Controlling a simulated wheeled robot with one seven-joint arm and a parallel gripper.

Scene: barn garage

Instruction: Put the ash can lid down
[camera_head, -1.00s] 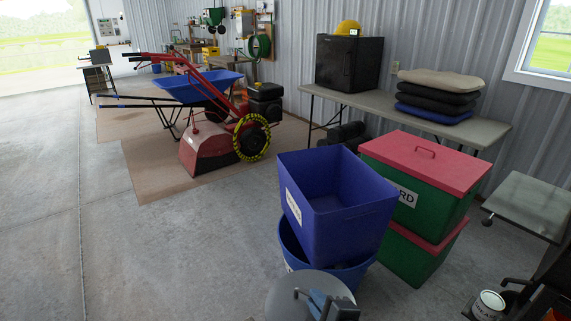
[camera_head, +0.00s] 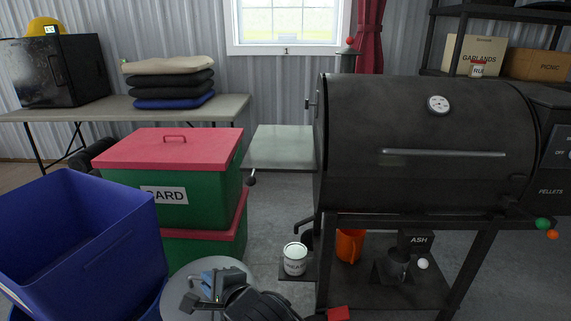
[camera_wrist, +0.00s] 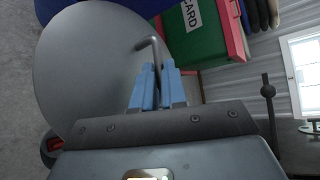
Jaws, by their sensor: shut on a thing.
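The ash can lid (camera_head: 178,300) is a round grey disc low in the head view, with a bent bar handle. It fills much of the left of the wrist view (camera_wrist: 85,70), tilted there. My gripper (camera_head: 212,287) is shut on the lid's handle; its blue fingers (camera_wrist: 155,85) close around the bar in the wrist view. The lid is held in front of the green bins and beside the blue bins. A black box labelled ASH (camera_head: 418,239) stands on the lower shelf under the grill.
Blue bins (camera_head: 85,235) stand at left and stacked green bins with red lids (camera_head: 170,150) behind the lid. A black pellet grill (camera_head: 415,130) stands at right with a side shelf (camera_head: 282,147). A white can (camera_head: 295,258) and orange bucket (camera_head: 349,245) sit below it. Some bare floor shows between.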

